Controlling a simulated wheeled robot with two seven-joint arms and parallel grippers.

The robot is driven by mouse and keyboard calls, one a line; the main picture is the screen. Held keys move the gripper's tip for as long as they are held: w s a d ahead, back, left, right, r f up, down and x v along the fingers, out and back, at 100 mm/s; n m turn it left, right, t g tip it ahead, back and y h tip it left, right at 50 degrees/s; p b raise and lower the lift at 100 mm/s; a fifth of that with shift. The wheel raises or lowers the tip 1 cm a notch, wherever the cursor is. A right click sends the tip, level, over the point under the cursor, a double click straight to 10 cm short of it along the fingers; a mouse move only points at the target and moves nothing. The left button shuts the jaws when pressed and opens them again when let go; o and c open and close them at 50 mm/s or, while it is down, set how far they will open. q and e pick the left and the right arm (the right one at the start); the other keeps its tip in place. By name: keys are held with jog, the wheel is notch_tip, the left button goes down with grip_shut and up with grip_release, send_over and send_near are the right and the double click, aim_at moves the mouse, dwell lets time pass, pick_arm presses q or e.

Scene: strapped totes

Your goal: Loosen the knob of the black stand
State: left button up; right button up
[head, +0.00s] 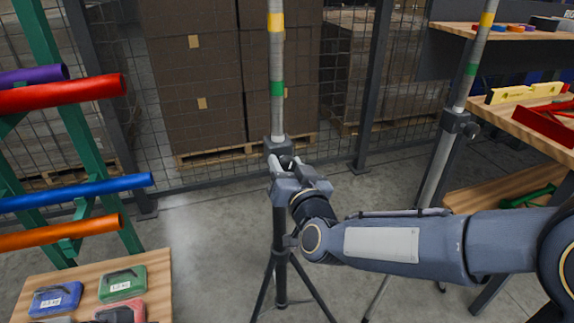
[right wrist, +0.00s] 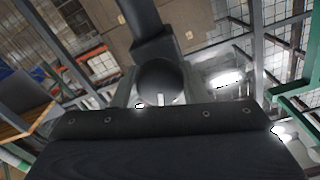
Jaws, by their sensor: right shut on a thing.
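The black stand (head: 280,222) is a tripod in the middle of the head view. Its dark lower tube meets a pale upper pole (head: 277,95) with yellow and green bands at a dark collar (head: 277,145). My right gripper (head: 286,164) is at the collar, shut on the knob. The knob (right wrist: 160,78) is round and black, between the fingers in the right wrist view; in the head view the gripper mostly hides it. My left gripper is not in view.
A second stand (head: 440,160) with a pale pole leans at the right, by wooden shelves (head: 522,118) with tools. A green rack (head: 60,130) holds coloured tubes at left, above a low wooden table (head: 155,275) with small cases. Mesh fence and stacked boxes (head: 190,75) stand behind.

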jog(key=shift+f, duration=0.15)
jog(key=o, duration=1)
jog(key=p+v, duration=0.1)
jog(key=v, duration=0.7)
